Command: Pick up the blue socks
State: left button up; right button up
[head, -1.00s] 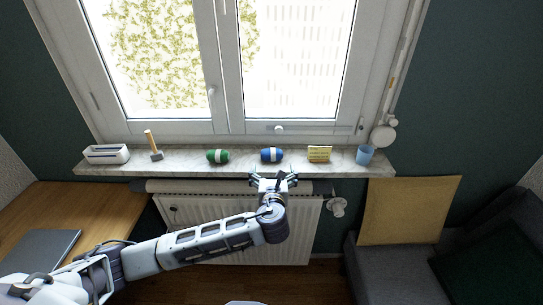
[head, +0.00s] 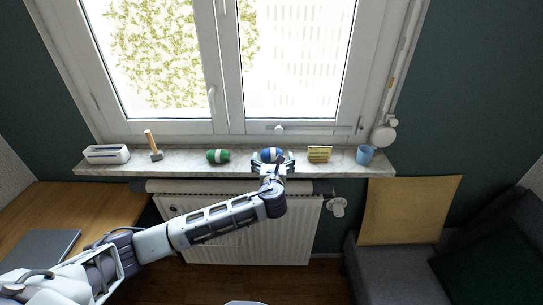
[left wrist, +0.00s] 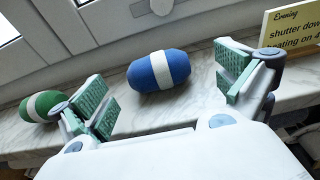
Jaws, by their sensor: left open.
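The blue socks (head: 270,154) are a rolled bundle with a white band, lying on the marble windowsill (head: 233,168). In the left wrist view the blue socks (left wrist: 159,72) lie a little beyond the gap between my fingers. My left gripper (head: 272,163) is at the sill's front edge, right at the socks in the head view, and hides part of them. In the left wrist view my left gripper (left wrist: 165,95) is open with its green pads apart and nothing between them. My right gripper is not in view.
A similar green roll (head: 218,156) lies left of the blue one. A yellow sign (head: 319,154) and a blue cup (head: 364,155) stand to the right. A hammer (head: 153,146) and a white box (head: 106,154) are at the left. The window is behind, a radiator (head: 225,239) below.

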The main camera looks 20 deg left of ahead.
aim_at(271, 154)
pick_arm(q)
jog(key=shift+w+a, duration=0.1)
jog(key=shift+w, duration=0.1)
dwell(0.3)
jog(key=shift+a+x, duration=0.15)
jog(key=shift+x, duration=0.7)
jog(key=shift+a+x, duration=0.15)
jog(key=shift+x, duration=1.5)
jog(key=c, duration=1)
